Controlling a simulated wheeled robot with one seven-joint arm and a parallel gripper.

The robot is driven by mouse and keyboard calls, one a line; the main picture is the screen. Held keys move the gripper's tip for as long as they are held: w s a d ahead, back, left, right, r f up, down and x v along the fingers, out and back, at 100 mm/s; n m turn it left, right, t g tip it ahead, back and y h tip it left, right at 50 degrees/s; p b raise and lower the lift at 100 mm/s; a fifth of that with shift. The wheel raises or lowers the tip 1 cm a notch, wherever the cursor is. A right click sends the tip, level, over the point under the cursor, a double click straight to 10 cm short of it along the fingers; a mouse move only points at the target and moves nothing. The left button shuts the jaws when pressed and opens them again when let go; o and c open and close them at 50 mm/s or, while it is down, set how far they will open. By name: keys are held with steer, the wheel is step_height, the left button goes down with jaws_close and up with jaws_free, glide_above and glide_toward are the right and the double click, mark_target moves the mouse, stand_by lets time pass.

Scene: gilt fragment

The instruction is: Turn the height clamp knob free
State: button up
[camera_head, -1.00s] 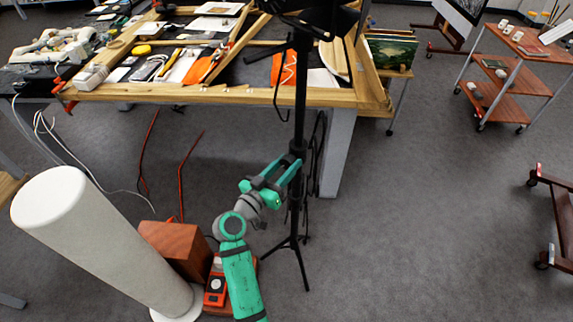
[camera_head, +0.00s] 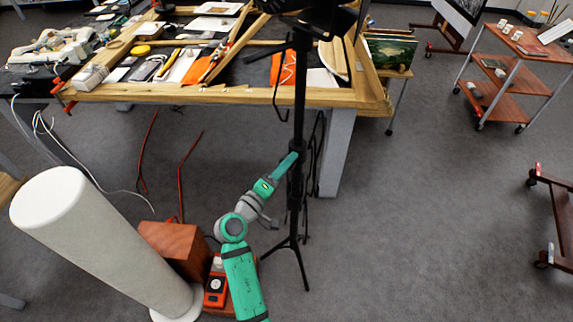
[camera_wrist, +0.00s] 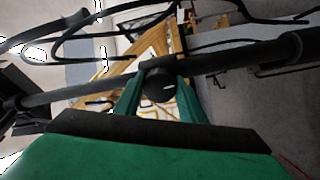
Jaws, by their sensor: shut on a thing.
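A black light stand (camera_head: 300,105) stands upright right of my arm in the head view. Its height clamp (camera_head: 299,150) is a dark collar on the pole. My green gripper (camera_head: 291,160) reaches up to that collar, with its fingers seen edge-on. In the wrist view the stand's pole (camera_wrist: 90,84) runs across the picture. The dark round clamp knob (camera_wrist: 158,86) sits between the two green fingers of my gripper (camera_wrist: 158,92), which is shut on it. The knob is hidden by the fingers in the head view.
A cluttered wooden worktable (camera_head: 215,94) stands behind the stand. A white column (camera_head: 100,245), a wooden box (camera_head: 175,247) and an orange device (camera_head: 215,287) are left of my arm. A shelf cart (camera_head: 515,75) stands far right. Grey floor (camera_head: 420,200) to the right is open.

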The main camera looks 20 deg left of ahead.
steer(key=shift+n, duration=2)
steer(key=o, duration=1)
steer(key=v, duration=1)
steer(key=shift+s, duration=0.45)
